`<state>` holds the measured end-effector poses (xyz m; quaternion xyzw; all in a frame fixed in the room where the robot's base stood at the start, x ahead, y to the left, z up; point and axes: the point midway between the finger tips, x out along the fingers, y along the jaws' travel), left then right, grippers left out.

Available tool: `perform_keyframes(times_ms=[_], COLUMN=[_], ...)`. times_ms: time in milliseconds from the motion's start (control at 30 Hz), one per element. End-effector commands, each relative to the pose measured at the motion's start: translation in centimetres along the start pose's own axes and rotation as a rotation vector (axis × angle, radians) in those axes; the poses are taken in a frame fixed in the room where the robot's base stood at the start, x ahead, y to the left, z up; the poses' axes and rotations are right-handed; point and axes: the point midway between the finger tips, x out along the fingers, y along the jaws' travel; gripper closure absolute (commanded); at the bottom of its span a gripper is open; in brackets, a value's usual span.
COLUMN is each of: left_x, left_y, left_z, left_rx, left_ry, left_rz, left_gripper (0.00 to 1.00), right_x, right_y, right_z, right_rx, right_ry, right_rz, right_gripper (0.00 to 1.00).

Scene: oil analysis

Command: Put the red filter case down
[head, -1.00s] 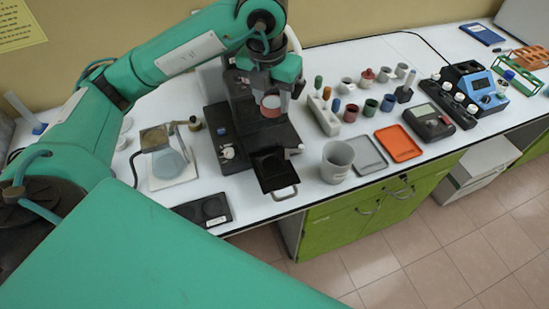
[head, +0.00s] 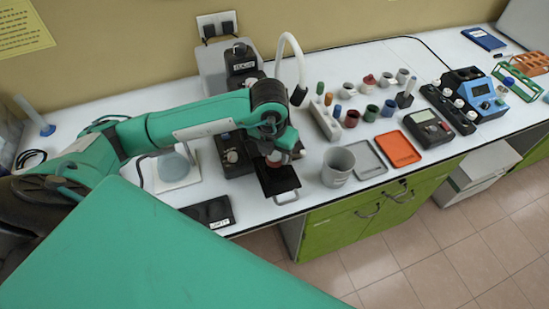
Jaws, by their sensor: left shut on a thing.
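My left gripper (head: 274,150) points down in the middle of the bench, over the black open tray with a handle (head: 285,186) at the front of the dark machine. It is shut on the red filter case (head: 275,158). Only a small reddish part of the case shows under the gripper; the fingers and arm hide the rest. I cannot tell whether the case touches the tray. My right gripper is not in view.
A grey cup (head: 338,165) stands just right of the black tray, beside a grey tray (head: 367,159) and an orange tray (head: 398,147). A flat black device (head: 208,212) lies to the left. Several small cups and a white rack (head: 325,120) stand behind.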

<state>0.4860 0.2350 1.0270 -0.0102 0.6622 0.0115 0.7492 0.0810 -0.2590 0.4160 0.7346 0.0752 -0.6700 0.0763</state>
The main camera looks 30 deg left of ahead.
Motion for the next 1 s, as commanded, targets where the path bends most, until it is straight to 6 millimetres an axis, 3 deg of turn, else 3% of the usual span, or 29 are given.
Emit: perform_keyframes(times_ms=[267,667,700,767,1000], left_x=[3.6,4.3,4.1,4.0,4.0], left_y=[0.0,0.0,0.0,0.0,0.0], left_z=[-0.6,-0.6,-0.6,-0.6,-0.6], left_rx=[0.001,0.002,0.002,0.002,0.001], left_ry=[0.004,0.002,0.002,0.002,0.002], left_rz=[0.000,0.000,0.000,0.000,0.000], left_gripper=[0.79,0.79,0.50,0.38,0.36], right_x=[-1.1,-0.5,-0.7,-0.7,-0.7], right_y=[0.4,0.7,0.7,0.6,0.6], right_z=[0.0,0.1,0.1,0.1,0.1], right_rx=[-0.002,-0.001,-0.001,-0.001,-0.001], right_ry=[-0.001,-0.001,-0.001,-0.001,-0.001], right_rz=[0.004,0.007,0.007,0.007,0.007], right_gripper=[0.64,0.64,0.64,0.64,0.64])
